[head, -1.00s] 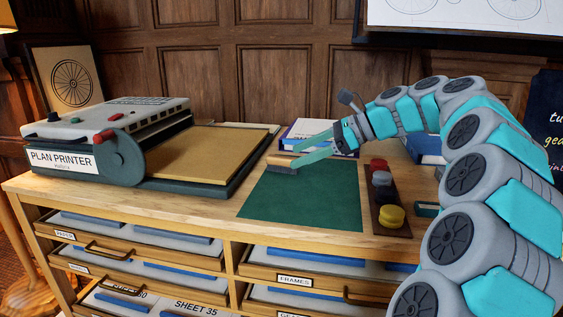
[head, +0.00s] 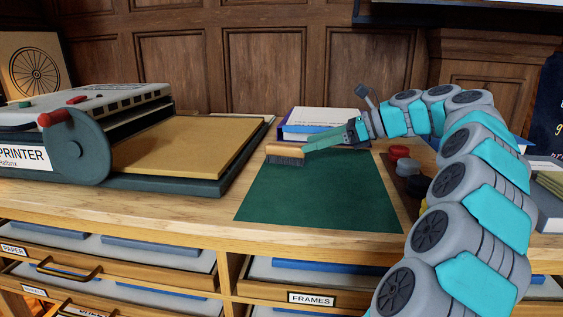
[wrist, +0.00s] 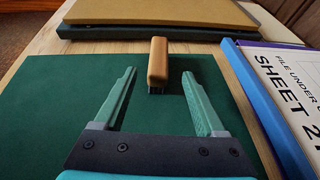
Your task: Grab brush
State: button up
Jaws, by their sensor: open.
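The brush (head: 286,153) has a tan wooden back and dark bristles. It stands bristles down at the far left corner of the green mat (head: 318,200). In the wrist view the brush (wrist: 158,63) lies ahead of my gripper (wrist: 158,75), end on, between the lines of its two teal fingers. The fingers are wide apart, with a gap on each side of the brush. In the head view my gripper (head: 308,146) reaches in from the right, its tips close beside the brush. The lower bristles are mostly hidden in the wrist view.
The plan printer (head: 85,150) with its tan bed stands left of the mat. A dark strip with red and grey knobs (head: 402,160) is right of the mat. The mat's front is clear.

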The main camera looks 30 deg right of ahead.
aim_at(285, 150)
jog(key=b+x, duration=0.1)
jog(key=x, duration=0.7)
jog(key=shift+a+r, duration=0.1)
jog(key=shift+r, duration=0.05)
jog(key=shift+c, duration=0.3)
grip_shut()
